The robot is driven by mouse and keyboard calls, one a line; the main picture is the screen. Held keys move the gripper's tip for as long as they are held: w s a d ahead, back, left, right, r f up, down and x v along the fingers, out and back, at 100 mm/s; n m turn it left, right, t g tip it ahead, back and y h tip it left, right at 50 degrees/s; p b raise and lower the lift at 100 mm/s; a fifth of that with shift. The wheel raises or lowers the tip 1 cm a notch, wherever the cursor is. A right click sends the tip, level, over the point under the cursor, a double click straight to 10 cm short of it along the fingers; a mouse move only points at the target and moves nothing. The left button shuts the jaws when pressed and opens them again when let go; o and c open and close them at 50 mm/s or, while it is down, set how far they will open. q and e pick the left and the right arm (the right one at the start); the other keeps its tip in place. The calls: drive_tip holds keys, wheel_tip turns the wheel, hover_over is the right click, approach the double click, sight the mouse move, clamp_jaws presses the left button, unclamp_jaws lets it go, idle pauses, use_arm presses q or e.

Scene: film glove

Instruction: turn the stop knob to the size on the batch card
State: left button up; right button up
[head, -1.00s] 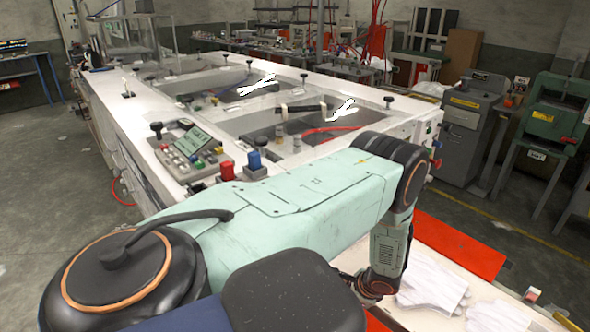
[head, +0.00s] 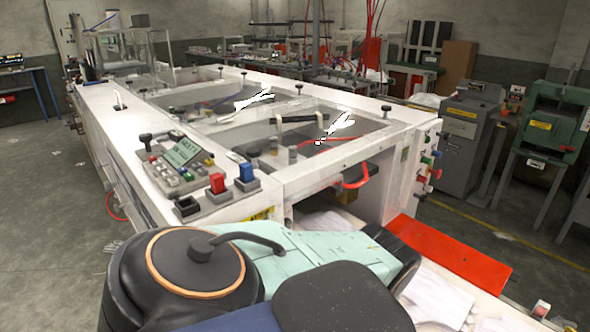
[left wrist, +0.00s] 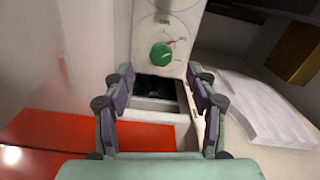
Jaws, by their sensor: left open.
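In the left wrist view a round green knob (left wrist: 161,54) sits on a white dial plate (left wrist: 150,32) with small marks and a thin reddish line beside it. I cannot tell the size it points to. My left gripper (left wrist: 158,80) is open and empty, its two fingers spread on either side below the knob, apart from it. In the head view that gripper is hidden behind my arm. Coloured knobs (head: 425,160) show on the right end of the white machine (head: 385,165). I cannot make out a batch card. My right gripper is in neither view.
A red panel (head: 455,255) and white gloves (head: 440,300) lie at the machine's front right; a red surface (left wrist: 90,128) and white sheets (left wrist: 260,105) flank the gripper. A control box with a small screen (head: 183,152) stands on the machine's near left.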

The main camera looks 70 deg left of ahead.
use_arm(q)
drive_tip(key=x, duration=0.3)
drive_tip(key=f+x, duration=0.1)
drive_tip(key=x, duration=0.4)
drive_tip(key=shift+w+a+f, duration=0.15)
drive_tip(key=shift+a+f, duration=0.1)
drive_tip(key=shift+a, duration=0.2)
drive_tip(key=shift+f, duration=0.1)
drive_tip(key=shift+c, duration=1.2)
drive_tip(key=shift+d+r, duration=0.5)
drive_tip(key=c, duration=0.3)
drive_tip(key=shift+c, duration=0.9)
drive_tip(key=shift+a+f, duration=0.2)
drive_tip(key=shift+a, duration=0.05)
drive_tip(key=shift+c, duration=2.2)
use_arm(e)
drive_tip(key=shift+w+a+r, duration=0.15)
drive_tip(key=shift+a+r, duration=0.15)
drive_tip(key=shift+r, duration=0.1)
